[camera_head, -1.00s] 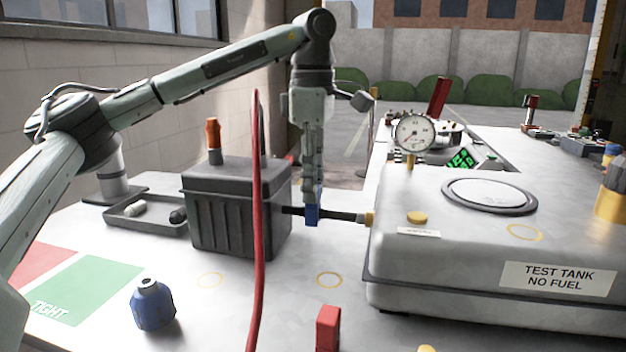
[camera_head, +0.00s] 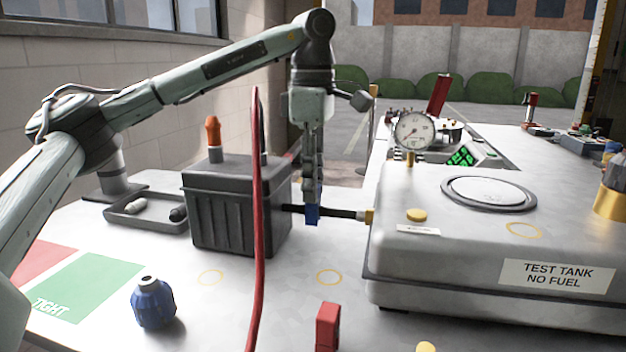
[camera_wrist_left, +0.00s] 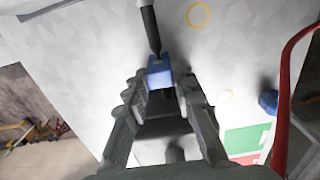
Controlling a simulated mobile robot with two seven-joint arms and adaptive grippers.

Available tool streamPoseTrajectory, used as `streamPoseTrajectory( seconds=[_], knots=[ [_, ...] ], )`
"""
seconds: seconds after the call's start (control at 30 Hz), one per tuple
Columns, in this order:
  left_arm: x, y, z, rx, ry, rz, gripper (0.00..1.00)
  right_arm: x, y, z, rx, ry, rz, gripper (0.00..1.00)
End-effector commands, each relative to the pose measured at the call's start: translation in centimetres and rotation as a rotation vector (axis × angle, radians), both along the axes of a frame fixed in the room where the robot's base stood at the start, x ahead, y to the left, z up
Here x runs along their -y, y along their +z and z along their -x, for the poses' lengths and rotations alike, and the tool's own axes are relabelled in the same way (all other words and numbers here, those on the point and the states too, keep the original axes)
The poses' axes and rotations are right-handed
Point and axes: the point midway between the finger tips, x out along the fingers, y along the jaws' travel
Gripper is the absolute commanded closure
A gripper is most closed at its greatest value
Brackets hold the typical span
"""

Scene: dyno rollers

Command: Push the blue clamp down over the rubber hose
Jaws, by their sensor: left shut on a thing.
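The blue clamp (camera_head: 312,214) sits at the black rubber hose (camera_head: 342,213), which runs between the dark ribbed box and the brass fitting (camera_head: 367,216) on the test tank. My left gripper (camera_head: 312,192) points straight down from above and is shut on the clamp. In the left wrist view the clamp (camera_wrist_left: 159,72) shows between the fingertips, with the hose (camera_wrist_left: 150,28) running up from it. The fingers hide part of the clamp, and I cannot tell how fully it surrounds the hose. My right gripper is not in view.
The dark box (camera_head: 235,212) stands left of the hose and the test tank (camera_head: 480,235) right. A red cable (camera_head: 258,220) rises in front of the box. A blue bottle (camera_head: 152,303) and red block (camera_head: 327,327) stand nearer. A grey tray (camera_head: 150,222) lies at left.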

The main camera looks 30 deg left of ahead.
Motion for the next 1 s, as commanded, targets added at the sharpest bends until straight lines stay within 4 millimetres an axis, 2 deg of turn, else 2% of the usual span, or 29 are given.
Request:
streamPoseTrajectory(
  seconds=[0.17,0.2,0.37,0.67,0.77,0.87,1.0],
  knots=[
    [0.0,-0.3,0.0,-0.005,0.0,-0.001,0.98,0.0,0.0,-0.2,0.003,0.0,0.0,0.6],
    [0.0,-0.3,0.0,-0.005,-0.001,-0.001,0.7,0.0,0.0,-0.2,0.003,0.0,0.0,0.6],
    [0.0,-0.2,0.0,-0.004,-0.001,-0.001,0.51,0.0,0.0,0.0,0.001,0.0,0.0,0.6],
    [0.0,-0.1,0.0,-0.003,-0.001,0.0,0.51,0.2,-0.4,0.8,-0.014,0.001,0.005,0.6],
    [0.1,0.7,0.0,-0.001,-0.001,0.0,0.51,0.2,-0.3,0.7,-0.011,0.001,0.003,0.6],
    [0.1,2.2,0.0,0.0,-0.001,0.001,0.51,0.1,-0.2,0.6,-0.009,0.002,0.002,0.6],
    [0.1,5.5,0.0,0.004,0.0,-0.001,0.51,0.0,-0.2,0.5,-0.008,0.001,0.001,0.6]
  ],
)
